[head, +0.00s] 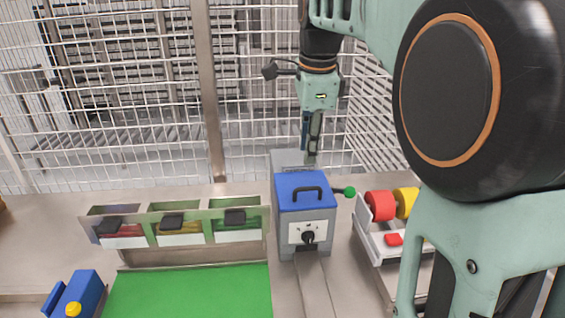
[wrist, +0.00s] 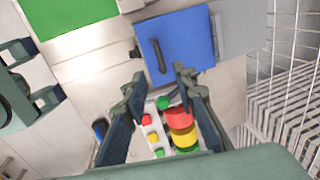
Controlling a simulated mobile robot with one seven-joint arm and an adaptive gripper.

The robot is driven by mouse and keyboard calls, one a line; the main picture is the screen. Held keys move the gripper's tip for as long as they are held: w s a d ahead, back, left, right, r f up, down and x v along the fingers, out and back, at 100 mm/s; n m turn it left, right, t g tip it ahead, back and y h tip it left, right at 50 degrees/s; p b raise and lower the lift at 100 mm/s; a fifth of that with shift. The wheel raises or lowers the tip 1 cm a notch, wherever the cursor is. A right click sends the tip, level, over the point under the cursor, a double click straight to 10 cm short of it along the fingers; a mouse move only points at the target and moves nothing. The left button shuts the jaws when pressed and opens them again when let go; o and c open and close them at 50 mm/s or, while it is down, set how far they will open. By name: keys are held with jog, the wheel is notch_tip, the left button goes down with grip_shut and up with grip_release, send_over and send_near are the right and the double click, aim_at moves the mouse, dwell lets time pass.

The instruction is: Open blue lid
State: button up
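The blue lid (head: 304,188) lies closed on top of a grey box (head: 308,226) and has a black handle (head: 307,193). The box has a black knob on its front and a green ball knob (head: 349,192) on its right side. In the wrist view the blue lid (wrist: 180,40) and its handle (wrist: 157,56) are at the top middle, beyond my fingertips. My gripper (head: 313,150) points down above and behind the lid in the head view, apart from it. In the wrist view my gripper (wrist: 155,82) has its fingers spread with nothing held between them.
A rack with three compartments (head: 175,228) stands left of the box, behind a green mat (head: 190,290). A white stand with red (head: 380,206) and yellow (head: 405,201) cylinders is to the right. Wire mesh fencing (head: 110,100) closes the back and right. A blue object (head: 80,292) is front left.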

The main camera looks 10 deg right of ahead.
aim_at(304, 190)
jog(key=f, duration=0.3)
jog(key=w+f, duration=0.1)
jog(key=f, duration=0.3)
jog(key=w+f, duration=0.1)
jog(key=f, duration=0.2)
jog(key=shift+f, duration=0.25)
grip_shut()
